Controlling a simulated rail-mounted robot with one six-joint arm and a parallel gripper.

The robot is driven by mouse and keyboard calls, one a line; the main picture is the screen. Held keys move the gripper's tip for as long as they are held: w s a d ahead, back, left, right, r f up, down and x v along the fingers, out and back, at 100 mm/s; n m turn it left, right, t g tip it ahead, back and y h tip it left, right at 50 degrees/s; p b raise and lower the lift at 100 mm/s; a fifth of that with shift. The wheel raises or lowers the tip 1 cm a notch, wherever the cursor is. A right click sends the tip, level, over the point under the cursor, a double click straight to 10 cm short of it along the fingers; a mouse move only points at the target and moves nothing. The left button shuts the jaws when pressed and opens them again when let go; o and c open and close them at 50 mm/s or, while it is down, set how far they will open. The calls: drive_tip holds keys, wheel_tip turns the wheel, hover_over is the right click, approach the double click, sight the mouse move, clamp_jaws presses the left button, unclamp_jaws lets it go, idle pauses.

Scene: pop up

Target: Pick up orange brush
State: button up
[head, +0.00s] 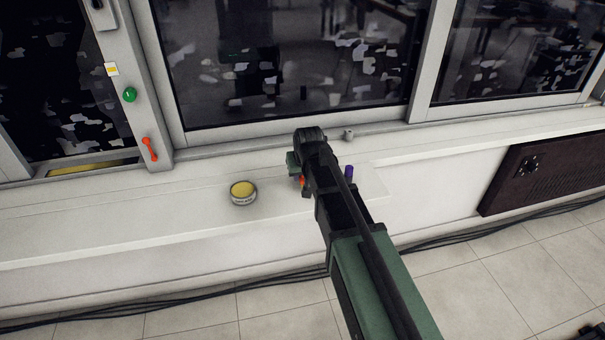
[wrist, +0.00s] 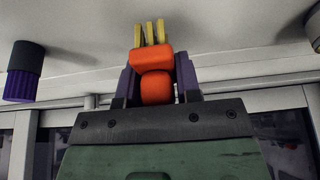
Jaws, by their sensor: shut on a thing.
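The orange brush (wrist: 152,62) has a rounded orange body and several yellow bristle tufts. In the wrist view it sits between the two dark purple fingers of my gripper (wrist: 157,80), which is shut on it. The bristles point toward the white sill surface; I cannot tell whether they touch it. In the head view only a small orange bit of the brush (head: 302,181) shows beside my arm, over the window sill. My arm hides most of the gripper there.
A round tin with a yellow top (head: 242,192) stands on the white sill (head: 130,222), left of my gripper. A purple cylindrical thing (head: 349,171) stands to the right, also in the wrist view (wrist: 22,80). Windows rise behind. A small grey knob (head: 349,134) is near the frame.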

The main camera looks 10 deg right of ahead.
wheel_tip(320, 180, up, 18)
drive_tip(key=p, duration=1.7)
drive_tip(key=shift+r, duration=0.15)
drive_tip(key=o, duration=0.4)
drive_tip(key=shift+c, duration=1.1)
